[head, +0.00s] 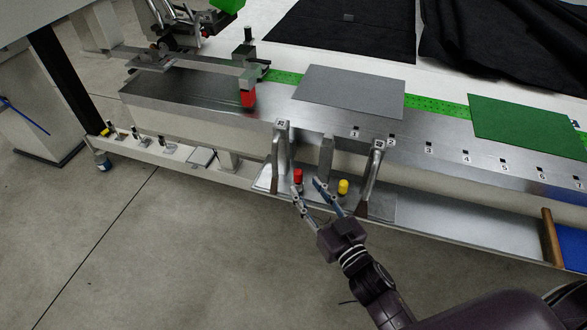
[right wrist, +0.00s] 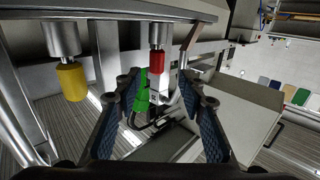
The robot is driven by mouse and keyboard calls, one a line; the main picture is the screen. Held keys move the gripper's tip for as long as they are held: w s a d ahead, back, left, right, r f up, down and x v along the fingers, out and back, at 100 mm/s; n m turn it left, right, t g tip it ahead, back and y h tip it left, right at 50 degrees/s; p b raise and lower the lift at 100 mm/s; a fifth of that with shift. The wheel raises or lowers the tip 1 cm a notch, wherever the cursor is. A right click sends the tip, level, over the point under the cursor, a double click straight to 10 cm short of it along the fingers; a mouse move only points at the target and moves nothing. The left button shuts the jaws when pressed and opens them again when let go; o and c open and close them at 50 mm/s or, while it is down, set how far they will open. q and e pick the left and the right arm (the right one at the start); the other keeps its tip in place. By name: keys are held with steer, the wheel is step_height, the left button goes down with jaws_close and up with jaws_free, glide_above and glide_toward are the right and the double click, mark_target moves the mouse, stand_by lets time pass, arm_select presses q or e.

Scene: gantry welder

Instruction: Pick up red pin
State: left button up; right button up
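The red pin (head: 298,175) stands upright on the metal ledge below the table's front edge, near the left bracket handle. In the right wrist view the red pin (right wrist: 156,60) appears upside down, with a silver base. My right gripper (head: 306,188) is open, its fingertips just in front of the red pin. In the right wrist view the pin lies centred in the gap between the fingertips (right wrist: 160,88), a little beyond them, with no contact visible. My left gripper is not in view.
A yellow pin (head: 343,186) stands to the right of the red pin, close to the right finger; it also shows in the right wrist view (right wrist: 72,82). Two upright bracket handles (head: 281,150) (head: 372,172) flank the pins. The numbered table edge (head: 430,152) overhangs behind. Floor in front is clear.

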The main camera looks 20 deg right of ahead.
mark_target(300, 175)
steer(key=shift+w+a, duration=0.1)
steer(key=shift+w, duration=0.45)
steer(key=shift+w+r, duration=0.3)
steer(key=shift+w, duration=0.1)
steer(key=w, duration=0.1)
steer(key=w+p, duration=0.1)
steer(key=w, duration=0.2)
steer(key=shift+w+a, duration=0.3)
steer(key=shift+w, duration=0.1)
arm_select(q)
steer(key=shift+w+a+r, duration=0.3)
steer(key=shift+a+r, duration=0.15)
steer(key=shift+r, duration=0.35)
arm_select(e)
jaws_close()
